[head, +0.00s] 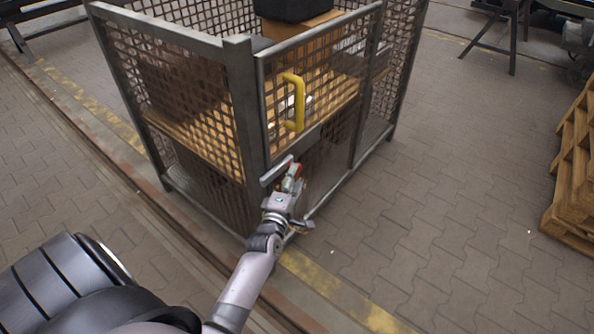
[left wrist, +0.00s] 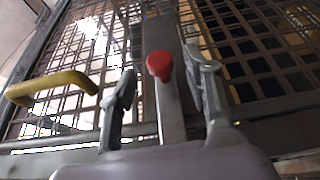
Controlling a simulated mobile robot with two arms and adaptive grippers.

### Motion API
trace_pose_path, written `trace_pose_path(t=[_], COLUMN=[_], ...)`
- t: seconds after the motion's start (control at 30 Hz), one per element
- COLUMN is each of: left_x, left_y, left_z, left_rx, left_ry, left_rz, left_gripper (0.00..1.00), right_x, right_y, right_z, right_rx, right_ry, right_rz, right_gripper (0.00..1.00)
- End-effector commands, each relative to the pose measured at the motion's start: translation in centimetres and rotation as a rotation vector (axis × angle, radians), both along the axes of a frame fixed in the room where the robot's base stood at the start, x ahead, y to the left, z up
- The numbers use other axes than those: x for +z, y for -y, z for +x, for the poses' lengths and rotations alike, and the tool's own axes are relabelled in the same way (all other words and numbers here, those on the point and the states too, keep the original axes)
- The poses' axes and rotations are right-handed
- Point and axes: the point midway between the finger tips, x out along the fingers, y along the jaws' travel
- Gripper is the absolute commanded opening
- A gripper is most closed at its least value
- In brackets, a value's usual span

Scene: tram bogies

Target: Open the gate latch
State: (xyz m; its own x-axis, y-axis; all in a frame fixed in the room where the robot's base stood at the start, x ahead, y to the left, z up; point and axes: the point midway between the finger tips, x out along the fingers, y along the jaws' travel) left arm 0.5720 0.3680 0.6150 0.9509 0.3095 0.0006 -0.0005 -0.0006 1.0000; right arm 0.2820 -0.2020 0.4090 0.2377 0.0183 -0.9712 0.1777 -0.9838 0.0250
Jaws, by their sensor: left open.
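The gate (head: 310,85) of a mesh cage appears closed in the head view, with a yellow handle (head: 297,102) on it. Below the handle is the grey latch bar (head: 275,171), close to the corner post. My left gripper (head: 291,179) is at the latch, and its fingers are partly hard to make out there. In the left wrist view a red knob (left wrist: 159,66) on a grey bar (left wrist: 171,112) shows between the two spread fingers of my left gripper (left wrist: 162,70). Gaps show on both sides of the knob. My right gripper is not in view.
The yellow handle (left wrist: 50,88) lies left of the fingers in the left wrist view. The cage holds wooden boards and a black box (head: 290,9). Wooden pallets (head: 575,170) stand at the right. The paved floor (head: 450,190) between them is clear.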

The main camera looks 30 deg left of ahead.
Motion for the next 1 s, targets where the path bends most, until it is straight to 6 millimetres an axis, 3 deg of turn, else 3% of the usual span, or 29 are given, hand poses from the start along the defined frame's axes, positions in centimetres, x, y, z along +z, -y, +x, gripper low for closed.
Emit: trace_pose_path(t=[0.1, 0.3, 0.67, 1.0], left_x=[0.0, 0.0, 0.0, 0.0], left_y=[-0.7, -1.3, -1.4, -1.4], left_z=[2.1, 3.9, 4.3, 4.2], left_rx=[0.0, 0.0, 0.0, 0.0], left_ry=[0.002, 0.0, -0.001, -0.001], left_rz=[0.0, -0.001, -0.001, -0.001], left_gripper=[0.45, 0.45, 0.44, 0.22], right_x=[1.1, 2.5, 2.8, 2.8], right_y=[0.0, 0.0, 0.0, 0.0], right_z=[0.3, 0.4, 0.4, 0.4], right_rx=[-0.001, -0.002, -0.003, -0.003], right_ry=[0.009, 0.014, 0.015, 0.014], right_rz=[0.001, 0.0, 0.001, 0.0], right_gripper=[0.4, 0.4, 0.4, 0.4])
